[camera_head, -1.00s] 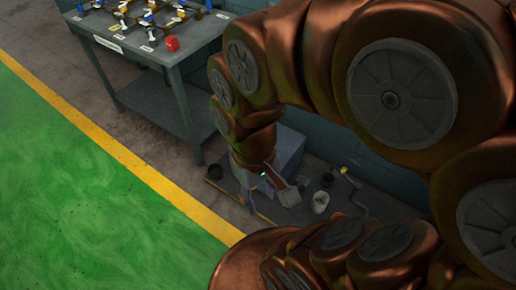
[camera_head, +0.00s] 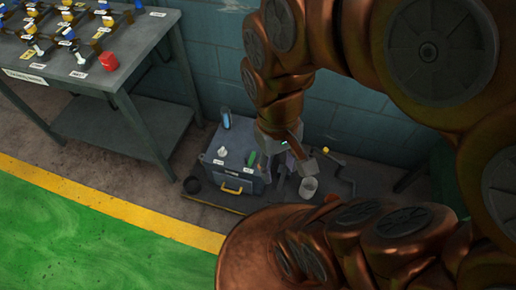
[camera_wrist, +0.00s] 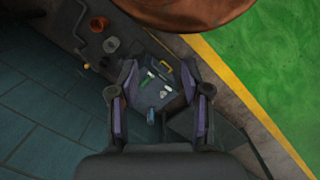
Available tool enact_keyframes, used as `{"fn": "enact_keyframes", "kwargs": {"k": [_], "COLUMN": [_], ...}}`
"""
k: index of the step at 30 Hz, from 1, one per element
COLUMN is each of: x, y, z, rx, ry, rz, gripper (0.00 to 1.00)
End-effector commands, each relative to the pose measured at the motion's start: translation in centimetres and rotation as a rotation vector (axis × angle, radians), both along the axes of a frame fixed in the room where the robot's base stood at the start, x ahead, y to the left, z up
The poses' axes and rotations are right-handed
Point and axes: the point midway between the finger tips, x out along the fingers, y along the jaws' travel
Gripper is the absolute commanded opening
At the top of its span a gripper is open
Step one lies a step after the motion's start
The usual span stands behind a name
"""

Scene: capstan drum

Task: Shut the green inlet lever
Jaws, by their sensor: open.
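The green inlet lever (camera_head: 252,159) shows as a small green handle on the top of a grey box (camera_head: 213,165) on the floor by the wall. In the wrist view the green lever (camera_wrist: 147,77) lies between my open fingers, well beyond them. A white fitting (camera_head: 222,151) and a blue cylinder (camera_head: 226,118) are also on the box top. My gripper (camera_wrist: 160,98) is open and empty, above the box. In the head view it hangs just right of the box, partly hidden by my arm.
A workbench (camera_head: 150,40) with several valves and a red knob (camera_head: 109,61) stands at the left. A pale cup (camera_head: 309,186) and bent pipe lie right of the box. The green floor is clear.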

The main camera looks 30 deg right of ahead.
Motion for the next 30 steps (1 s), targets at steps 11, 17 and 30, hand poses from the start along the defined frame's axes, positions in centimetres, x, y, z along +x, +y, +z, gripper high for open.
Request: {"fn": "enact_keyframes", "kwargs": {"k": [11, 17, 30], "x": [9.7, 15.3, 26.4], "y": [-1.5, -2.8, -6.4], "z": [-10.4, -16.7, -33.2], "rx": [-0.020, -0.033, -0.058], "ry": [-0.030, -0.052, -0.093], "rz": [-0.190, -0.298, -0.516], "gripper": [0.48, 0.48, 0.48]}}
